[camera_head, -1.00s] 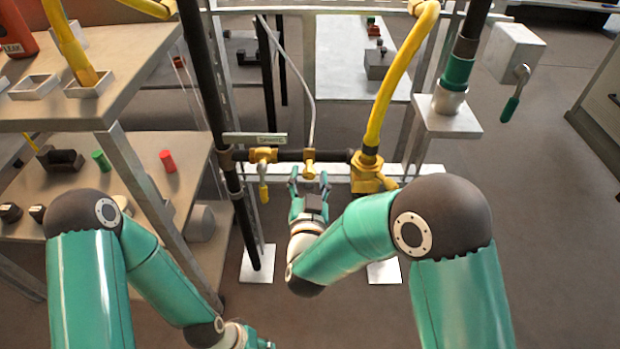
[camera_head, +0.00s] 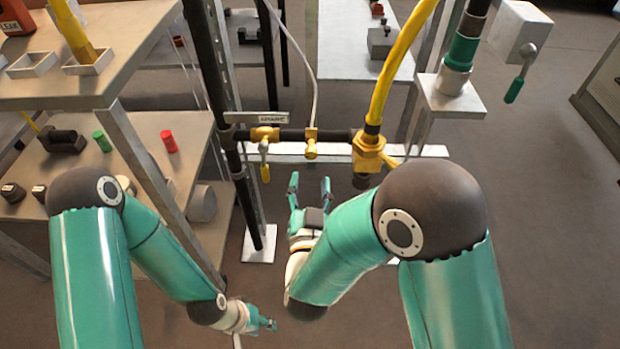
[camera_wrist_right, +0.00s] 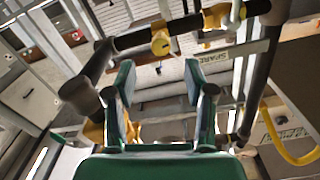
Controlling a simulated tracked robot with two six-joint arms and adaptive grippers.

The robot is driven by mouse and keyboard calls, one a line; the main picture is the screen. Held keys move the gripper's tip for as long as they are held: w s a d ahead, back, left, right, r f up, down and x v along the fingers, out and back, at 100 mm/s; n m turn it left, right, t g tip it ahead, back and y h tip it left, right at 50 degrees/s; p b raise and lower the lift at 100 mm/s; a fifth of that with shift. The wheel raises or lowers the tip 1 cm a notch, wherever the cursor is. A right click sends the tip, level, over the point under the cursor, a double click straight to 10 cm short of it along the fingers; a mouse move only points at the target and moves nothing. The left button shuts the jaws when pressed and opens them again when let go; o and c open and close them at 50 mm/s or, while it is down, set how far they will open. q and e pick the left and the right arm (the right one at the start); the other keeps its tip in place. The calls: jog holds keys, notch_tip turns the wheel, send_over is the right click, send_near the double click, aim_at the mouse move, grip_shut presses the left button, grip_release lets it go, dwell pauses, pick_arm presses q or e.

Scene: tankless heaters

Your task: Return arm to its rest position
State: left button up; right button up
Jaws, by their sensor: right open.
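My right gripper (camera_head: 310,184) is open and empty, its two teal fingers spread below the dark horizontal pipe (camera_head: 290,134) and apart from it in the head view. In the right wrist view the open fingers (camera_wrist_right: 158,75) have nothing between them, with the pipe beyond. My right arm (camera_head: 345,245) reaches in from the lower right. My left gripper (camera_head: 268,324) is low in the head view, small and seen from the side, and I cannot tell its jaw state. My left arm (camera_head: 165,258) is bent beside the bench.
Brass valves (camera_head: 265,134) and a brass fitting (camera_head: 368,152) with a yellow hose (camera_head: 400,70) sit on the pipe. A black upright pipe (camera_head: 215,90) stands left. The bench (camera_head: 120,80) and lower shelf (camera_head: 150,130) fill the left. Open floor (camera_head: 545,200) lies right.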

dwell(0.3)
jog(key=w+d+f+m+g+h, duration=0.1)
jog(key=d+f+m+g+h, duration=0.4)
jog(key=d+f, duration=1.3)
jog(key=s+d+f+n+g+y, duration=0.35)
jog(key=s+f+g, duration=0.2)
jog(key=f, duration=0.25)
jog(key=s+a+f+n+g+y, duration=0.1)
jog(key=s+a+f+g+y, duration=0.2)
jog(key=s, duration=0.5)
jog(key=s+a+f+n+g+y, duration=0.1)
jog(key=s+a+g+y, duration=0.3)
jog(key=s, duration=0.4)
notch_tip(320, 180, up, 37)
jog(key=a+h+p, duration=0.1)
jog(key=p, duration=3.5)
jog(key=shift+w+a+p, duration=0.2)
jog(key=shift+w+p, duration=0.05)
jog(key=shift+p, duration=0.15)
